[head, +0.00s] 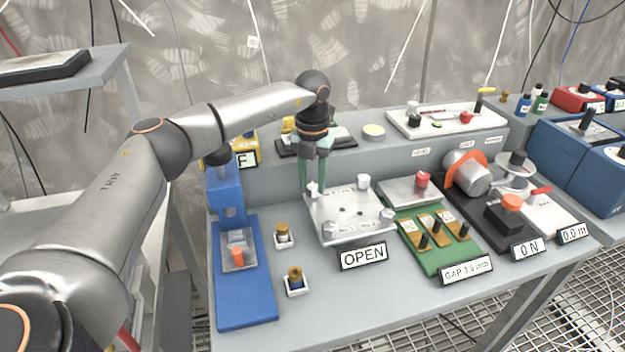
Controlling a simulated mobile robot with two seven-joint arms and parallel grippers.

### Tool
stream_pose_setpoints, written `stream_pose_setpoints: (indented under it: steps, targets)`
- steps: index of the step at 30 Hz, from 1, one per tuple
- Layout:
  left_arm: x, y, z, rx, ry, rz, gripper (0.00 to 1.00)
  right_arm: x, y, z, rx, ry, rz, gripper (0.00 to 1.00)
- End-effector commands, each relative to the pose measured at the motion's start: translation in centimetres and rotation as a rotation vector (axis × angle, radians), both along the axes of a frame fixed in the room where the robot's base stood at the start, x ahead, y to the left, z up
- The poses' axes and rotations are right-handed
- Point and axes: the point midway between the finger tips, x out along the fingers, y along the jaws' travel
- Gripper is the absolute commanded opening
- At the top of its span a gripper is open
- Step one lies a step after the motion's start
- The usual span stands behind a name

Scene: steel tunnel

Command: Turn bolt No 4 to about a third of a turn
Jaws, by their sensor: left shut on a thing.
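A pale square plate (350,213) lies on the grey bench with a light bolt or knob at each corner: back right (363,182), front left (329,230) and front right (387,216). My left gripper (315,188) reaches down with green fingers to the back-left corner. It is shut on the back-left bolt (313,187), which the fingers partly hide. No bolt numbers are readable, so I cannot tell which one is No 4. A sign reading OPEN (363,256) stands in front of the plate. My right gripper is not in view.
A blue press (248,300) and two brass-topped posts (283,234) stand left of the plate. A green board (440,250) with levers and a grey box with a red knob (423,180) stand close on its right. A raised shelf (350,160) runs behind.

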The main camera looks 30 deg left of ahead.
Motion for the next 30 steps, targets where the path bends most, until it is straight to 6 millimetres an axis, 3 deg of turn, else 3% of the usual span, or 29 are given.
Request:
stream_pose_setpoints:
  steps: [4,19,30]
  targets:
    - [0.0,0.0,0.0,0.0,0.0,0.0,0.0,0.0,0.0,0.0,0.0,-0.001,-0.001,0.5]
    - [0.0,0.0,0.2,0.0,0.0,-0.053,0.0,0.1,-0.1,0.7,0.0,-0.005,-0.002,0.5]
    - [0.0,0.0,0.4,0.0,0.0,-0.326,0.0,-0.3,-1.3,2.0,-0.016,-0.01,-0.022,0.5]
